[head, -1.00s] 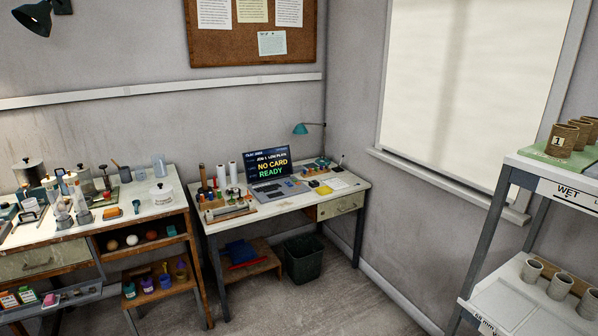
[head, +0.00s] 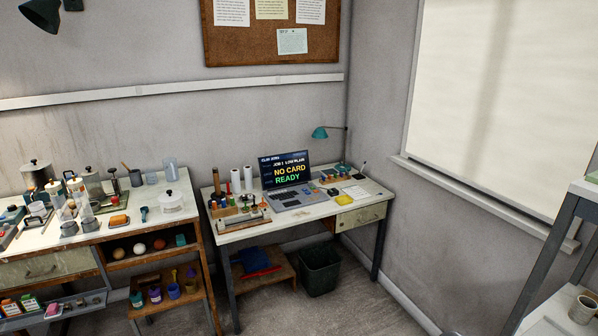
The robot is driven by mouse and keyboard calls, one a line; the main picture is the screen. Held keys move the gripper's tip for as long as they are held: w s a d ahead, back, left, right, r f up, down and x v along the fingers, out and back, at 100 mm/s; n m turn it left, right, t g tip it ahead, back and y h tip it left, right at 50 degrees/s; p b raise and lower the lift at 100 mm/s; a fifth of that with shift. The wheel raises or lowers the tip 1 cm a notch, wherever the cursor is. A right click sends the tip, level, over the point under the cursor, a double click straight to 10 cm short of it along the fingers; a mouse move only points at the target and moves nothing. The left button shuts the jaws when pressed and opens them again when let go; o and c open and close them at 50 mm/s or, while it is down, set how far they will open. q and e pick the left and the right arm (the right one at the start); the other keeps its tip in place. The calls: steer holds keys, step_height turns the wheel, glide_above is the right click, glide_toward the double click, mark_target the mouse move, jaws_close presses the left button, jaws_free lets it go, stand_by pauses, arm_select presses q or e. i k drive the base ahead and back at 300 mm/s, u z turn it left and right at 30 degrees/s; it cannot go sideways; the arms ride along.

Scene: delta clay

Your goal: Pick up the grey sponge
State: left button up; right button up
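I cannot make out a grey sponge for certain in the head view. An orange block that looks like a sponge (head: 119,221) lies on the left workbench (head: 150,231). Several small items, one of them pink (head: 53,310), lie in an open tray or drawer at the lower left, too small to tell apart. Neither of my grippers is in view.
A metal shelf rack (head: 548,262) is at the right edge. Floor (head: 355,312) shows free between desk and rack.

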mark_target(316, 174)
steer(key=u, duration=0.1)
steer(key=i, duration=2.1)
steer(key=z, duration=0.4)
